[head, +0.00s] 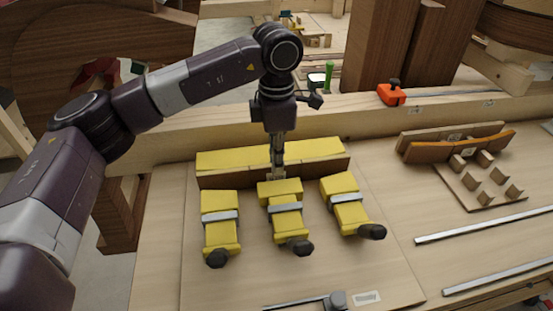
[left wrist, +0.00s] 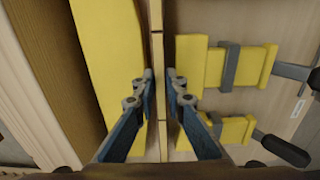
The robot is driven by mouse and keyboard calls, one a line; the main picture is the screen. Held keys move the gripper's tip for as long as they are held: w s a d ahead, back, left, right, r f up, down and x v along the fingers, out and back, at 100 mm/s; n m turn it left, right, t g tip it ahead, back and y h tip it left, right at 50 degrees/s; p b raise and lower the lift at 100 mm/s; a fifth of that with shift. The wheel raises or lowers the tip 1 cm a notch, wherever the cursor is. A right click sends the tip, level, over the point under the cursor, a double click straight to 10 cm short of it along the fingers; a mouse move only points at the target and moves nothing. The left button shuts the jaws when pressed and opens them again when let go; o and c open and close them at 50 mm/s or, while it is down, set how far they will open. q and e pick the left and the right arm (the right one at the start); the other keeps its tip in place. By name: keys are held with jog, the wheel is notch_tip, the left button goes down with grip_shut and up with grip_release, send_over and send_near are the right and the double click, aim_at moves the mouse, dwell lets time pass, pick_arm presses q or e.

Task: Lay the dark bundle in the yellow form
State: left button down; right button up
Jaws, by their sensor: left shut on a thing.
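The yellow form has a long yellow-topped block (head: 225,161) at the back and several yellow clamp blocks (head: 220,203) with black knobs in front. My left gripper (head: 277,173) points down between the long block and the middle clamp. A brown strip (head: 235,179) runs along the block's front; I take it for the dark bundle but cannot fully tell it from the block's side. In the left wrist view, my left fingers (left wrist: 161,78) are shut around a narrow strip between the yellow block (left wrist: 112,60) and the clamps. The fingers hide part of it. My right gripper is not in view.
An orange curved piece (head: 458,148) and a pegged board (head: 480,185) lie at the right. Metal bars (head: 485,227) lie at the right front. An orange tool (head: 392,94) sits on the back beam. Bare board (head: 330,270) lies in front of the clamps.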

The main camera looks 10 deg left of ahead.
pick_arm(q)
jog(key=shift+f, duration=0.1)
jog(key=c, duration=1.9)
grip_release()
notch_tip(320, 180, up, 12)
